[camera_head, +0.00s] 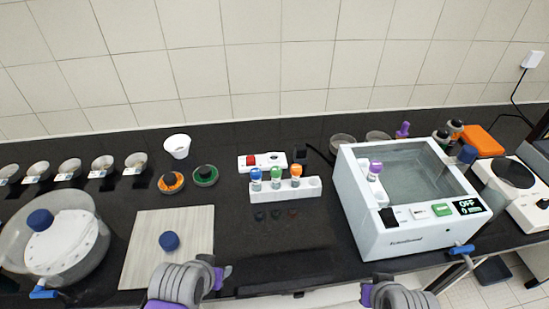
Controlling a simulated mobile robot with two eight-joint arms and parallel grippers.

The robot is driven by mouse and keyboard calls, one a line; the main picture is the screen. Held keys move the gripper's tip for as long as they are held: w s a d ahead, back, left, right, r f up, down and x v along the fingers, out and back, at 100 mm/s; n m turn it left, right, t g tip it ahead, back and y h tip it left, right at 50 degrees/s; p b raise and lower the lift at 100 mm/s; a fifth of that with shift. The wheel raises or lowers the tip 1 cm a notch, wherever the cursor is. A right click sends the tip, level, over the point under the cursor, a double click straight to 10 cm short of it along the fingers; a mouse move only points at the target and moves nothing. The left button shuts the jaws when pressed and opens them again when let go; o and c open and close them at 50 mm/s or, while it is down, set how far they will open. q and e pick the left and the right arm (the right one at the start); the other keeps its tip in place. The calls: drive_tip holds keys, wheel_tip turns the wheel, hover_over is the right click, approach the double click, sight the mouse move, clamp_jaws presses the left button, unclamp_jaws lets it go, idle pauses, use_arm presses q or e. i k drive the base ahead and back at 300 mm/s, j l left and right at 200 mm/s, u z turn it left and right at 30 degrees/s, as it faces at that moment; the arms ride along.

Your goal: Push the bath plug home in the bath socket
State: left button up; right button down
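The bath plug looks to be the small black block (300,153) on the dark bench, just right of the white socket strip. A black cable runs from it toward the water bath (400,238). The bath socket appears to be the white strip (263,161) with a red switch at its left end. The plug looks close to the strip's right end; whether they touch is too small to tell. My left gripper (222,277) shows only partly at the bottom edge, well in front of the plug. My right gripper (366,294) is mostly cut off by the bottom edge. Neither gripper's fingers are clear.
A white rack (285,190) with several coloured-cap bottles stands in front of the strip. Orange (171,182) and green (205,176) round items and a white cup (177,146) lie left. A pale board (140,235) is front left. The dark bench between board and bath is mostly clear.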

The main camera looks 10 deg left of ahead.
sight(301, 149)
drive_tip(key=l+u, duration=0.35)
drive_tip(key=k+l+u, duration=0.1)
drive_tip(key=u, duration=0.3)
drive_tip(key=k+l+u, duration=0.1)
drive_tip(key=l+u, duration=0.25)
drive_tip(key=i+l+u, duration=0.1)
drive_tip(key=u, duration=0.3)
drive_tip(key=l, duration=0.1)
